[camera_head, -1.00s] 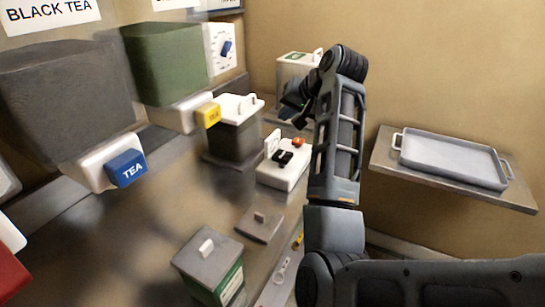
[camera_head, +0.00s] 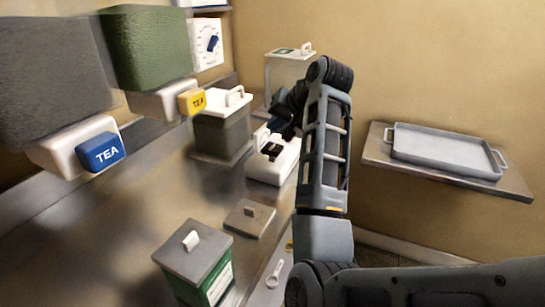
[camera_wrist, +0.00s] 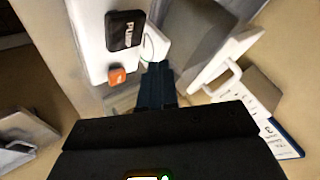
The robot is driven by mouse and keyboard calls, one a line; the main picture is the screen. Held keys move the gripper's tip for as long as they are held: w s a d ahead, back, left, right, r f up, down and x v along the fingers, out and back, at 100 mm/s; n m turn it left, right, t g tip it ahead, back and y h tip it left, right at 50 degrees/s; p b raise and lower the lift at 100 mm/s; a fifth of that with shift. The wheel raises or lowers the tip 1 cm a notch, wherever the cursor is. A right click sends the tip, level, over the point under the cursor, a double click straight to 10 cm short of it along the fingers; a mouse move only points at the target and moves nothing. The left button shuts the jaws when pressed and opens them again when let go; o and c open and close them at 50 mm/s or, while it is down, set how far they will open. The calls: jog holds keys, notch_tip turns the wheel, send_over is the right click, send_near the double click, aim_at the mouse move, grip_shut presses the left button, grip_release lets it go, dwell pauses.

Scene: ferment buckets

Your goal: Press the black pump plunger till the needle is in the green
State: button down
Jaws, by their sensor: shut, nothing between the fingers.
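The black pump plunger (camera_wrist: 125,30) carries white lettering and sits on a white body (camera_wrist: 93,45) in the wrist view. An orange button (camera_wrist: 117,75) is beside it. In the head view the plunger (camera_head: 268,148) is on the white pump unit (camera_head: 270,168) at the back of the counter. My gripper (camera_wrist: 157,72) is shut and empty, to the right of the plunger in the wrist view; contact cannot be told. It also shows in the head view (camera_head: 272,127), close over the unit's far end. A pale round part with a thin green line is partly hidden behind my fingers; no needle is readable.
A white-lidded dark bucket (camera_head: 222,135) stands left of the pump unit. Another lidded bucket (camera_head: 288,75) stands behind. A grey-lidded green box (camera_head: 195,262) and a loose lid (camera_head: 249,218) are nearer. A tray (camera_head: 445,157) rests on a right-hand shelf.

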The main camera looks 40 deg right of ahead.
aim_at(274, 147)
jog(key=shift+f+b, duration=0.35)
jog(key=shift+f, duration=1.3)
jog(key=shift+f, duration=0.15)
dwell(0.6)
jog(key=shift+f, duration=0.25)
jog(key=shift+f+b, duration=0.4)
jog(key=shift+f, duration=1.25)
dwell(1.8)
jog(key=shift+r, duration=0.15)
jog(key=shift+r+p, duration=1.9)
jog(key=shift+p, duration=0.25)
jog(key=shift+r, duration=0.1)
notch_tip(274, 147, up, 5)
jog(key=p, duration=0.4)
jog(key=shift+p, duration=0.35)
